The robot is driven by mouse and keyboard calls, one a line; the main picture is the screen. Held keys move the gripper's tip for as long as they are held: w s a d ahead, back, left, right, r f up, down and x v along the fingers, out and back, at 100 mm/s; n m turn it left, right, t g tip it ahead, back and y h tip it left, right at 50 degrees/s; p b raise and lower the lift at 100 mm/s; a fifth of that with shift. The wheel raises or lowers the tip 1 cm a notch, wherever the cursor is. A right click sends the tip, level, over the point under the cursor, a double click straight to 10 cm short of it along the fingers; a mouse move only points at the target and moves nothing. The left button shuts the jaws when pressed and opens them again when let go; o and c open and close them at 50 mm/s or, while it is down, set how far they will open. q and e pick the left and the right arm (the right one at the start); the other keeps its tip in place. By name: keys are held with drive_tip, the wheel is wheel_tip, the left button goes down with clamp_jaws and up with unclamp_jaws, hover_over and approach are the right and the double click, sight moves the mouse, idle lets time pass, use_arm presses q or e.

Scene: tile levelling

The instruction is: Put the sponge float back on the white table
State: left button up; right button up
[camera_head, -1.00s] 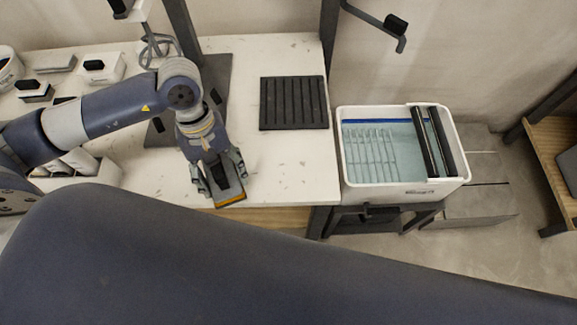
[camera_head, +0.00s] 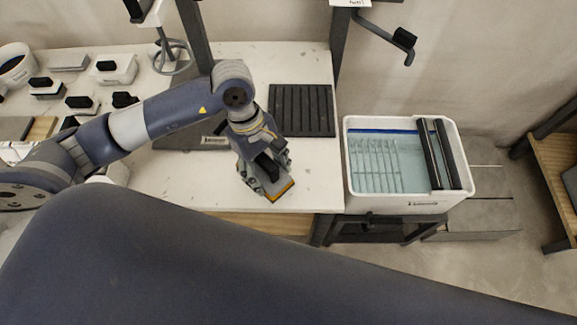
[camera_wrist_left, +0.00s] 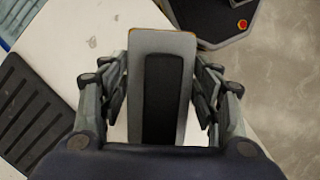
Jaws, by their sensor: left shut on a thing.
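The sponge float (camera_head: 281,189) is in my left gripper (camera_head: 266,173), over the front part of the white table (camera_head: 318,172). Its orange-yellow edge shows in the head view. In the left wrist view the float (camera_wrist_left: 162,42) is a grey board with a long black handle, between the two fingers of my left gripper (camera_wrist_left: 160,92). The gripper is shut on it. The white table (camera_wrist_left: 85,38) shows beneath it there. I cannot tell whether the float touches the tabletop. My right gripper is not in view.
A black ribbed mat (camera_head: 302,111) lies on the table behind the gripper. A white water tub (camera_head: 408,202) with black rollers stands right of the table. Several black-handled tools, including one (camera_head: 117,68), stand at the left. The table's front right is clear.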

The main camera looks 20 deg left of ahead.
use_arm(q)
drive_tip(key=w+d, duration=0.1)
drive_tip(key=d, duration=0.1)
drive_tip(key=w+d+p, duration=0.1)
drive_tip(key=shift+w+d+f, duration=0.15)
drive_tip(key=shift+w+d, duration=0.35)
drive_tip(key=shift+d, duration=0.05)
drive_tip(key=shift+f+p, duration=0.75)
drive_tip(key=shift+f, duration=1.25)
drive_tip(key=o, duration=1.3)
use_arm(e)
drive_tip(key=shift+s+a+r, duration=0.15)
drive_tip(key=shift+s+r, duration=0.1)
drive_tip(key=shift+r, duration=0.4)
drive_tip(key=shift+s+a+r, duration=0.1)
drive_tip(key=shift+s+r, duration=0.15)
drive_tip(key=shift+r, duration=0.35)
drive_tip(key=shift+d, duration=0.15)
